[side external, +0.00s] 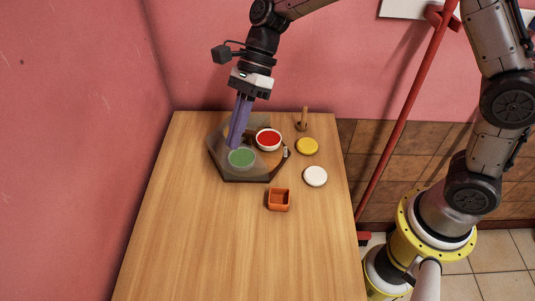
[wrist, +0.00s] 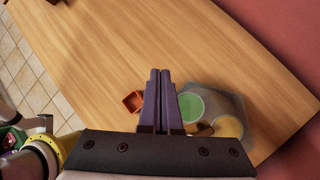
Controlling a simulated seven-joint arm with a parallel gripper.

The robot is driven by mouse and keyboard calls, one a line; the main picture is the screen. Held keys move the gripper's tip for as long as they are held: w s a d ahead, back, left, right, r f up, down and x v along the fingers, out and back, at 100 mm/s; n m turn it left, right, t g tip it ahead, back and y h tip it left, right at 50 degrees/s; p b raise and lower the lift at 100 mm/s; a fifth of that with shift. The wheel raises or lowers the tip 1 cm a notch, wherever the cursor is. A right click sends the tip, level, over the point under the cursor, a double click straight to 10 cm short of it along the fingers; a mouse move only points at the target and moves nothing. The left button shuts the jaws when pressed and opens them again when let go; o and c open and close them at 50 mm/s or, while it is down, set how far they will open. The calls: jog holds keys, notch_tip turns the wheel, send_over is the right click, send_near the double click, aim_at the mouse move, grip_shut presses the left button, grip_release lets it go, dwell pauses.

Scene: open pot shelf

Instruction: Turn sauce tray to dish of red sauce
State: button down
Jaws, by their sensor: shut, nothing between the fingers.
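The sauce tray (side external: 262,176) stands at the far end of the table, with a smoky see-through cover (side external: 218,148) over much of it. A white dish of red sauce (side external: 268,139) shows clearly at the tray's back right, in what looks like the uncovered part. A green sauce dish (side external: 242,158) shows dimly through the cover, also in the wrist view (wrist: 190,107). A yellow-orange dish (wrist: 229,127) shows under the cover there; the red one is hidden. My gripper (side external: 235,147) is shut and empty, its purple fingers pointing down at the tray's left part. I cannot tell whether they touch it.
A small orange square cup (side external: 279,200) stands in front of the tray. To the right are a white round item (side external: 315,176), a yellow round item (side external: 307,146) and an upright wooden piece (side external: 303,121). The table's near part (side external: 220,250) is clear. Pink walls border the left and back.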

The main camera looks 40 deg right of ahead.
jog(key=s+f+t+y, duration=0.1)
jog(key=s+y, duration=0.1)
jog(key=m+t, duration=0.7)
jog(key=t, duration=0.1)
send_near(268, 163)
jog(key=shift+s+a+r+h, duration=0.2)
jog(key=shift+s+a+r, duration=0.1)
jog(key=shift+r, duration=0.3)
jog(key=shift+s+a+r+h, duration=0.2)
jog(key=shift+a+r, duration=0.15)
jog(key=shift+r, duration=0.2)
jog(key=shift+w+d+r+t, duration=0.1)
jog(key=shift+w+d+t, duration=0.15)
jog(key=shift+t, duration=0.15)
jog(key=x, duration=1)
